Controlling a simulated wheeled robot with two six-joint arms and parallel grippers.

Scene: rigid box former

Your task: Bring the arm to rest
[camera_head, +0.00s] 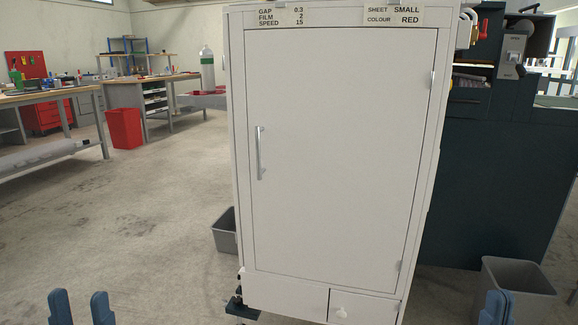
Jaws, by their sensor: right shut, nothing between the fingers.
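My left gripper (81,306) shows at the bottom left edge of the head view. Its two blue fingers point up and stand apart, with nothing between them. My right gripper (497,308) shows at the bottom right edge, in front of a grey bin. Its blue fingers are together and hold nothing. Both grippers are cut off by the lower edge, and the arms behind them are out of view. Neither gripper touches anything that I can see.
A tall white cabinet (345,150) with its door shut stands ahead. A small drawer (362,308) sits low on it. Grey bins stand behind it at left (225,232) and at right (520,277). A dark machine (490,190) is at right. Open floor (130,225) lies at left.

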